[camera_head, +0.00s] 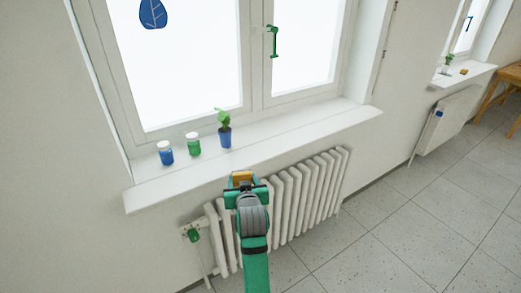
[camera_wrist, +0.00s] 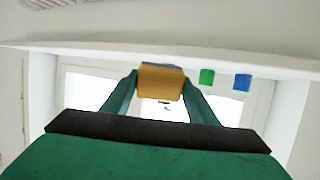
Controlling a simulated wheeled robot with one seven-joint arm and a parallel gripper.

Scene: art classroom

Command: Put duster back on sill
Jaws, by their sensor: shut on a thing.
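The duster (camera_head: 242,177) is a small orange-brown block. My gripper (camera_head: 244,184) is shut on it and holds it in front of the window sill (camera_head: 310,131), above the radiator. In the wrist view the duster (camera_wrist: 160,84) sits between the two green fingers of my gripper (camera_wrist: 160,92). The white sill is also in the wrist view (camera_wrist: 70,57), as a pale band beyond the duster. The exact gap between duster and sill is unclear. A blue patch shows just behind the duster; I cannot tell what it belongs to.
A blue jar (camera_head: 166,157), a green jar (camera_head: 194,147) and a blue pot with a plant (camera_head: 225,137) stand on the sill's left half. Its right half is bare. A white radiator (camera_head: 300,195) stands below. A second sill (camera_head: 465,75) is far right.

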